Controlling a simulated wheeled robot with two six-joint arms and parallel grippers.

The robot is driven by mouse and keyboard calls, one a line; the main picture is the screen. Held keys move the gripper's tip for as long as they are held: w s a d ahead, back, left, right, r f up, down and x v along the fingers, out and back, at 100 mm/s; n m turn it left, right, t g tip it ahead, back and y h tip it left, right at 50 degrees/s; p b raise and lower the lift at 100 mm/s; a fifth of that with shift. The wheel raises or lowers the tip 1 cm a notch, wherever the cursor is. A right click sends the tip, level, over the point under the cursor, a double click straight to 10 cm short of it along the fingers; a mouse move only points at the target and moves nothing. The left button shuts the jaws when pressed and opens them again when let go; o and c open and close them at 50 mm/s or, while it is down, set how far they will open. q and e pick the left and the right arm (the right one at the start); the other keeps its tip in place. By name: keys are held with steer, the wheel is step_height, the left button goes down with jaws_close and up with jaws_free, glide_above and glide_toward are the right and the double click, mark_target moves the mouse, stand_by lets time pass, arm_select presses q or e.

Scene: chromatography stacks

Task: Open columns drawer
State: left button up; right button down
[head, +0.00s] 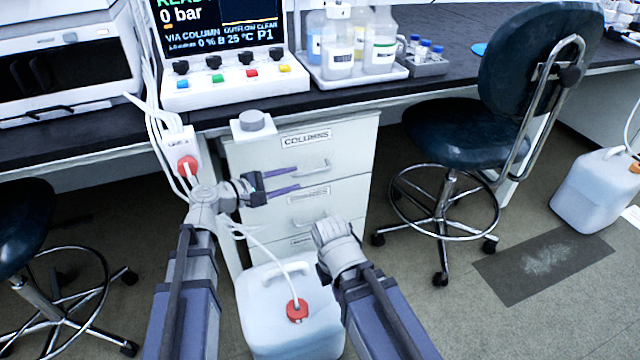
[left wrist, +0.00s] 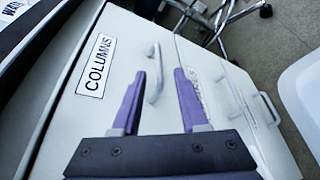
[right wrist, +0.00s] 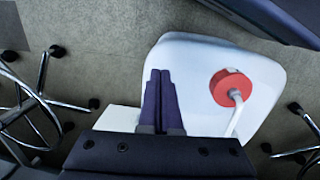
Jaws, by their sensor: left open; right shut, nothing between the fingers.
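The columns drawer (head: 265,158) is the top drawer of a white cabinet under the bench, with a "COLUMNS" label and a pale bar handle (head: 312,166). It looks shut, flush with the drawer below. My left gripper (head: 298,178) is open in front of this drawer, its purple fingers pointing toward the handle. In the left wrist view the drawer handle (left wrist: 154,75) shows between the fingertips, a little beyond them; I cannot tell whether they touch it. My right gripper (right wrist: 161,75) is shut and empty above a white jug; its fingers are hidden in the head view.
The white jug (head: 268,335) with a red cap stands on the floor before the cabinet. Two lower drawers (head: 335,205) lie below. A blue chair (head: 460,130) stands to the right. A small white device (head: 253,126) sits at the bench edge above the drawer.

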mark_target(307, 174)
arm_select(q)
steer(key=shift+w+a, duration=0.1)
steer(key=shift+w, duration=0.1)
arm_select(e)
steer(key=shift+d+f, duration=0.1)
steer(key=shift+f, duration=0.1)
arm_select(q)
steer(key=b+x, duration=0.1)
steer(key=x, duration=0.6)
steer(key=shift+w+d+b, duration=0.2)
steer(key=shift+d+b, duration=0.1)
steer(key=shift+d, duration=0.1)
arm_select(e)
steer(key=shift+f, duration=0.8)
arm_select(q)
jaws_close()
